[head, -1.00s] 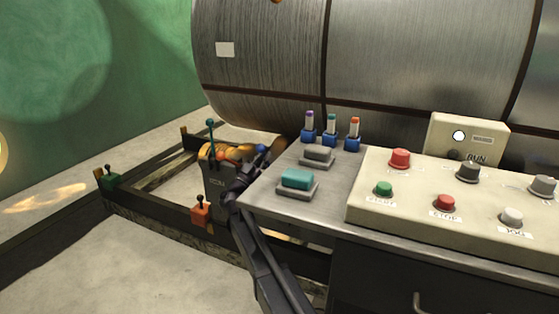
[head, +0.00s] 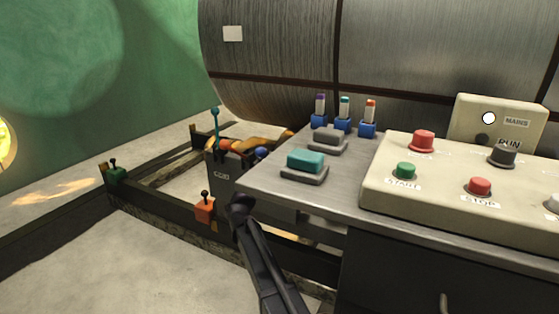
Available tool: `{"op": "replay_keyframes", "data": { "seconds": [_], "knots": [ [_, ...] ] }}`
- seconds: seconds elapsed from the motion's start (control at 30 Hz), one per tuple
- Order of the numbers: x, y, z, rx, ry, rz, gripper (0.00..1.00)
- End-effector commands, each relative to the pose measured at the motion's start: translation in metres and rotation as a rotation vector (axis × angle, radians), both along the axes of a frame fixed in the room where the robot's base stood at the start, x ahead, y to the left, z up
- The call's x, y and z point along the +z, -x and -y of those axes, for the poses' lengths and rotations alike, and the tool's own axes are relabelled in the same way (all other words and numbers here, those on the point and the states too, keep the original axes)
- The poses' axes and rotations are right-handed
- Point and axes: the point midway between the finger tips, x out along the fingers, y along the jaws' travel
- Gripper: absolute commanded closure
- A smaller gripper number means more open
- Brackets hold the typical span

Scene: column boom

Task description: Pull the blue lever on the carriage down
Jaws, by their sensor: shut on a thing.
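The carriage (head: 222,178) is a dark grey box on the rails, left of the bench. A dark blue round knob (head: 262,152) shows at its right side, near the bench's corner; the rest of that lever is hidden. A teal lever (head: 215,128) with a ball top stands upright at the carriage's left. An orange knob (head: 224,145) sits between them. My arm rises from the bottom of the picture to a dark joint in front of the bench's left edge. My gripper cannot be seen past that joint, so its contact with any lever is hidden.
The metal bench (head: 330,185) holds a teal block (head: 305,158), a grey block (head: 327,136), several coloured pens in blue holders and a button panel (head: 470,200). A large metal drum (head: 280,40) is behind. An orange clamp (head: 205,207) sits on the near rail.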

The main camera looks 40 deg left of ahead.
Motion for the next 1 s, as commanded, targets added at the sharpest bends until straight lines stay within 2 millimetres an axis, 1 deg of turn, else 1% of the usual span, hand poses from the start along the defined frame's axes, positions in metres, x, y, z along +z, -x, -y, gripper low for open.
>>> {"op": "replay_keyframes", "data": {
  "seconds": [0.03, 0.23, 0.53, 0.57, 0.6, 0.63, 0.67, 1.0],
  "knots": [
    [-0.003, 0.0, 0.002, -0.004, -0.011, -0.001, 1.0],
    [-0.003, 0.009, -0.004, 0.006, -0.013, 0.008, 1.0],
    [-0.003, 0.012, -0.007, 0.01, -0.014, 0.009, 1.0],
    [-0.003, 0.012, -0.007, 0.01, -0.014, 0.009, 0.76],
    [-0.003, 0.013, -0.007, 0.01, -0.014, 0.009, 0.64],
    [-0.003, 0.013, -0.007, 0.01, -0.013, 0.009, 0.55],
    [-0.003, 0.013, -0.008, 0.011, -0.012, 0.009, 0.49],
    [-0.002, 0.015, -0.011, 0.017, -0.008, 0.011, 0.49]
  ]
}}
